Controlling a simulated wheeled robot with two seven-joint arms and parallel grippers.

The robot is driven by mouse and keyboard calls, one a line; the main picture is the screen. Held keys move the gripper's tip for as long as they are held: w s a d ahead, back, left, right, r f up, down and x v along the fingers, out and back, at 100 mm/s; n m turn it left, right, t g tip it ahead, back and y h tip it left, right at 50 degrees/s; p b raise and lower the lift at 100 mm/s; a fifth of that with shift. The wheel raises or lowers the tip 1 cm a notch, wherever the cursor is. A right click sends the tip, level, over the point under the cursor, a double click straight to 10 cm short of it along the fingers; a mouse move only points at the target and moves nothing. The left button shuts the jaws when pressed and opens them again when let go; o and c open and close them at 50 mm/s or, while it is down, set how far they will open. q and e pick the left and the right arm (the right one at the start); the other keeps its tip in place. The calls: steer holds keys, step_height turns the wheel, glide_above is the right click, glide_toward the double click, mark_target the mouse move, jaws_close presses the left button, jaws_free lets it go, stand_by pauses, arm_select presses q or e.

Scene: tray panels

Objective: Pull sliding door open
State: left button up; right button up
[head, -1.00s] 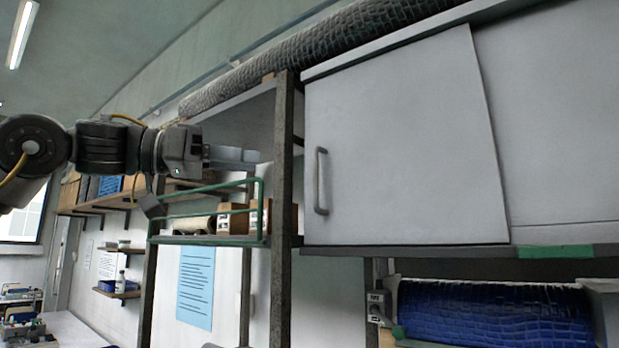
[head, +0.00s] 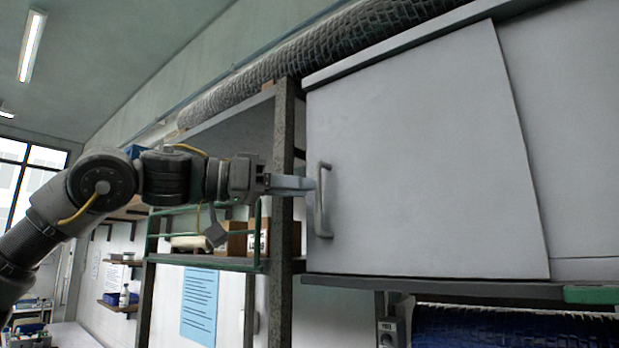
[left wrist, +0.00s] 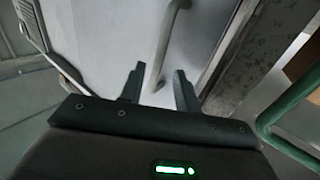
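The white sliding door (head: 420,165) fills the front of the cabinet at the right of the head view. Its grey bar handle (head: 322,200) stands upright near the door's left edge. My left gripper (head: 305,184) points right, with its fingertips just left of the handle. The handle (left wrist: 170,40) rises beyond the fingertips there, in line with the gap. I cannot tell whether a fingertip touches it. My right gripper is not in view.
A grey upright post (head: 284,190) stands just left of the door, close to my left gripper. A green-railed shelf (head: 210,260) with boxes lies behind and below my arm. A second white panel (head: 570,130) is at the right. A textured roll (head: 330,45) lies on top.

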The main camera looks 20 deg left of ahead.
arm_select(q)
steer(key=shift+p+x, duration=0.35)
steer(key=shift+x, duration=0.85)
steer(key=shift+s, duration=0.15)
jaws_close()
steer(key=shift+d, duration=0.1)
